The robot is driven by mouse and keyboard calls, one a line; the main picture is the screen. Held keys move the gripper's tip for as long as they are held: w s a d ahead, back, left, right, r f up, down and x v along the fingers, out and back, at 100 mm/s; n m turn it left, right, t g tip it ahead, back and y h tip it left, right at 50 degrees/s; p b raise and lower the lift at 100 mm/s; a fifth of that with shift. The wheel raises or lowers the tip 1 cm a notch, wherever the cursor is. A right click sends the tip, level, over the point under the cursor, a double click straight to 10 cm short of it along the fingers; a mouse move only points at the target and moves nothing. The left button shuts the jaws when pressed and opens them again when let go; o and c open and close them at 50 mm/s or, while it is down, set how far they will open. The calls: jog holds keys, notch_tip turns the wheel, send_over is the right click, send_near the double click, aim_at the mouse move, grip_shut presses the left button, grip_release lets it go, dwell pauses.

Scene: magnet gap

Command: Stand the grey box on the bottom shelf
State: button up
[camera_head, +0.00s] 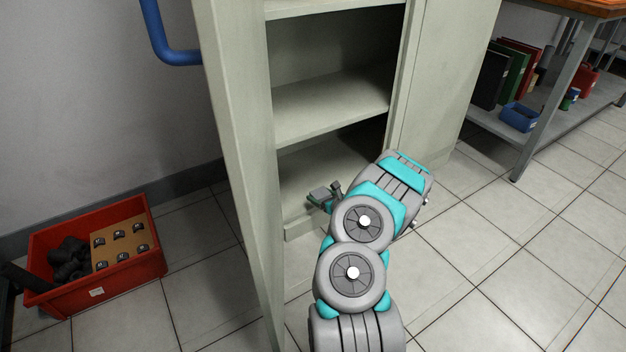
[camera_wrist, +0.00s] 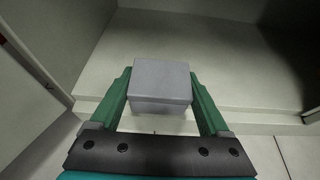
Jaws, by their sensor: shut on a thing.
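The grey box (camera_wrist: 161,80) is a small plain block between the two green fingers of my gripper (camera_wrist: 160,92) in the wrist view. My gripper is shut on it. In the head view the box (camera_head: 319,194) shows small at the end of my gripper (camera_head: 328,199), at the mouth of the cabinet's lowest compartment. The bottom shelf (camera_head: 350,166) is pale and bare where it shows. In the wrist view the shelf (camera_wrist: 225,60) spreads behind and to the right of the box. I cannot tell whether the box touches the shelf. My arm hides part of the shelf in the head view.
The open cabinet door (camera_head: 236,150) stands left of the opening, and a side panel (camera_head: 440,75) is to the right. A middle shelf (camera_head: 330,105) hangs above. A red crate (camera_head: 95,255) sits on the floor at left. A workbench (camera_head: 545,130) stands at right.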

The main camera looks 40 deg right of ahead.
jog(key=b, duration=0.1)
send_over(302, 192)
jog(key=shift+s+a+f, duration=0.1)
jog(key=shift+s+f, duration=0.05)
jog(key=shift+f, duration=0.4)
jog(key=shift+w+f, duration=0.15)
jog(key=shift+w, duration=0.05)
jog(key=shift+f+b, duration=0.3)
jog(key=shift+f, duration=1.3)
jog(key=shift+f, duration=0.15)
jog(key=o, duration=1.2)
jog(key=shift+c, duration=0.2)
jog(key=shift+s+r, duration=0.1)
jog(key=shift+r, duration=0.15)
jog(key=p+v, duration=0.1)
jog(key=v, duration=1.1)
jog(key=shift+f, duration=0.15)
